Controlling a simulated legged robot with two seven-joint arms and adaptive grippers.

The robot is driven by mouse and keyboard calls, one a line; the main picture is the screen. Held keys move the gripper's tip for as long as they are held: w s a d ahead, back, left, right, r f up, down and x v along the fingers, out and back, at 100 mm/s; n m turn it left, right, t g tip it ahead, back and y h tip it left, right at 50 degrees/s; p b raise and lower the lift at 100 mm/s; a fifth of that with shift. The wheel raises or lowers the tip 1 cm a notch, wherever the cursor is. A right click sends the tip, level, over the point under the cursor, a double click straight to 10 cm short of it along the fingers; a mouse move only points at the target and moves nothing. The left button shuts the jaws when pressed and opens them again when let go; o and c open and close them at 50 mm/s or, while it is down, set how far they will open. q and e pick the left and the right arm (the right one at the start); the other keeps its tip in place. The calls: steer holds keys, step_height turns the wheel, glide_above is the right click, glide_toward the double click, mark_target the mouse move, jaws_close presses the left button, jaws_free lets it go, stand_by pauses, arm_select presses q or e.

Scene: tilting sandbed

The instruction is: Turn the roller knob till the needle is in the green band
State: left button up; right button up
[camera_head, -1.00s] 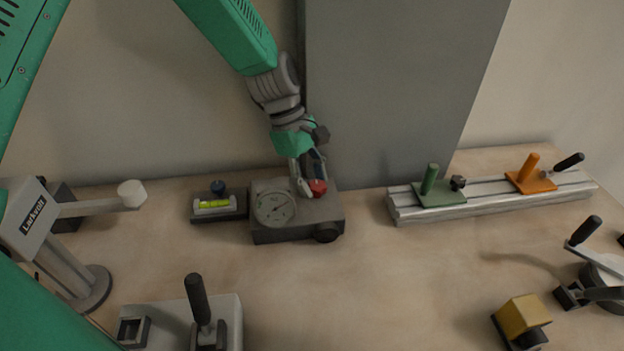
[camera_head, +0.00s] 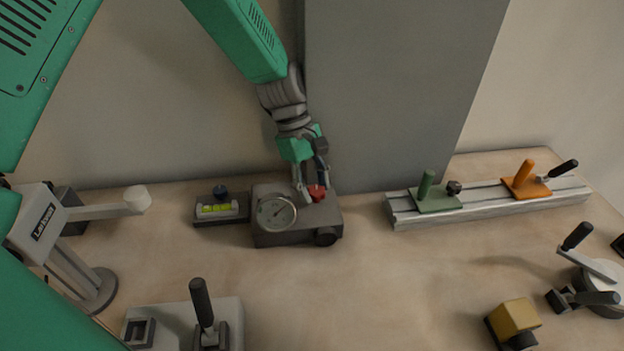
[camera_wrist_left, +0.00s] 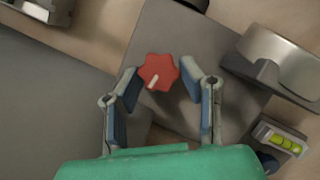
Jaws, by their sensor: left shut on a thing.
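A dark box (camera_head: 263,236) stands on the table and carries a round dial gauge (camera_head: 276,212) on its top left. A thin needle (camera_head: 281,209) shows on the pale dial, pointing to the upper right; I cannot make out a green band. A red lobed knob (camera_head: 317,193) with a white mark sits on top of the box, right of the dial. My left gripper (camera_head: 311,194) reaches down from above and is shut on this red knob, which shows between its fingers in the left wrist view (camera_wrist_left: 158,70). My right gripper is not in view.
A rail (camera_head: 490,207) with green and orange carriages lies to the right. A grey pillar (camera_head: 390,90) rises behind. The table between box and front right is clear.

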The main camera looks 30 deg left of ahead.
arm_select(q)
steer(key=m+p, duration=0.1)
steer(key=m+g+p, duration=0.1)
steer(key=shift+d+r+m+p, duration=0.2)
steer(key=shift+d+m+p, duration=0.05)
steer(key=shift+m+p, duration=0.15)
steer(key=m+y+p, duration=0.1)
steer(key=m, duration=0.1)
steer(key=shift+d+f+m+g+p, duration=0.1)
steer(key=shift+m+g+p, duration=0.2)
steer(key=shift+g+p, duration=0.1)
steer(key=m+p, duration=0.1)
steer(key=m, duration=0.1)
steer(key=m+g+y, duration=0.1)
steer(key=m, duration=0.1)
steer(key=shift+y+p, duration=0.3)
steer(key=shift+p, duration=0.1)
steer(key=shift+d+f+m+y+p, duration=0.15)
steer(key=shift+m+y+p, duration=0.45)
steer(key=shift+m, duration=1.5)
steer(key=o, duration=1.1)
